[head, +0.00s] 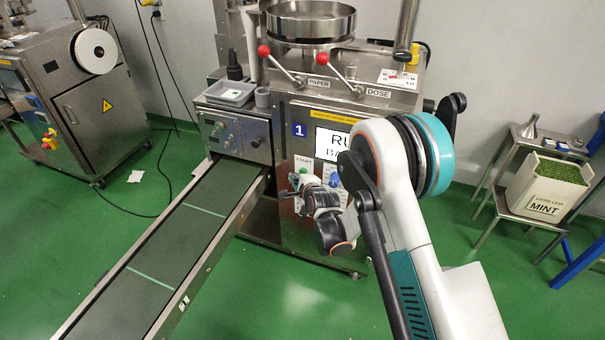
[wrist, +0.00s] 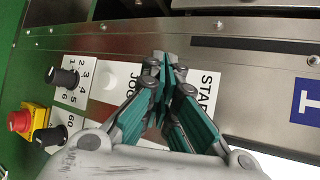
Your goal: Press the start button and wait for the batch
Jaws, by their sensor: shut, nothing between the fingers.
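The packer (head: 402,98) marked 1 stands in the middle of the head view. Its START label (head: 303,161) is on the front panel, with a small green spot just below it, close to my gripper (head: 285,194). In the wrist view, my gripper (wrist: 162,58) is shut and empty, its teal fingers pointing at the panel. The fingertips are beside the START label (wrist: 207,92). The start button is hidden behind the fingers there, and I cannot tell whether they touch it. The screen (head: 332,141) is partly covered by my arm; "RU" and "BA" show.
Near my fingers are a white button (wrist: 108,84) by the JOG label, black knobs (wrist: 62,77) and a red stop button (wrist: 19,121) on yellow. A conveyor (head: 165,235) runs toward the front left. A mint bin (head: 545,187) stands at right. Green floor is open at left.

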